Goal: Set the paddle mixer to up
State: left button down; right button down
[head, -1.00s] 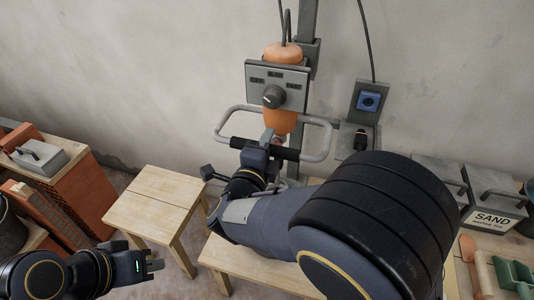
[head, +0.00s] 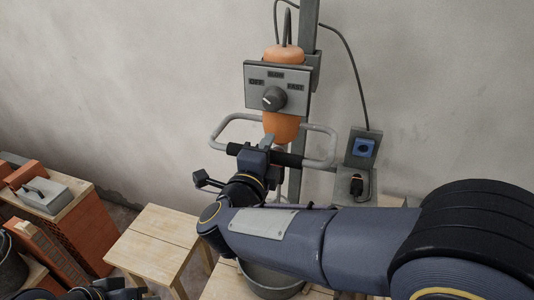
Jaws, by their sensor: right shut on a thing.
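The paddle mixer (head: 282,126) has an orange body, a grey panel with a dark knob and a pale tubular handle with a black crossbar. It hangs upright on a grey post (head: 308,35) against the wall. My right gripper (head: 268,146) is shut on the black crossbar of the handle, just below the orange body. The mixer's lower shaft and paddle are mostly hidden by my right arm. A grey bucket (head: 268,283) shows partly below that arm. My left gripper (head: 130,292) is at the bottom edge, mostly cut off, apart from the mixer.
A wooden stool (head: 160,235) stands left of the bucket. Bricks (head: 85,235) and a grey-handled block (head: 43,193) are at the far left. A blue socket (head: 364,148) with a plug below it is right of the post. The wall above the stool is clear.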

jog(key=shift+r, duration=0.45)
jog(key=c, duration=1.2)
grip_release()
jog(key=shift+o, duration=0.2)
jog(key=shift+f, duration=0.15)
jog(key=shift+s+a+f, duration=0.1)
jog(key=shift+s+a, duration=0.05)
jog(key=shift+s, duration=0.2)
jog(key=b+v, duration=0.2)
jog(key=v, duration=0.5)
jog(key=shift+s, duration=0.1)
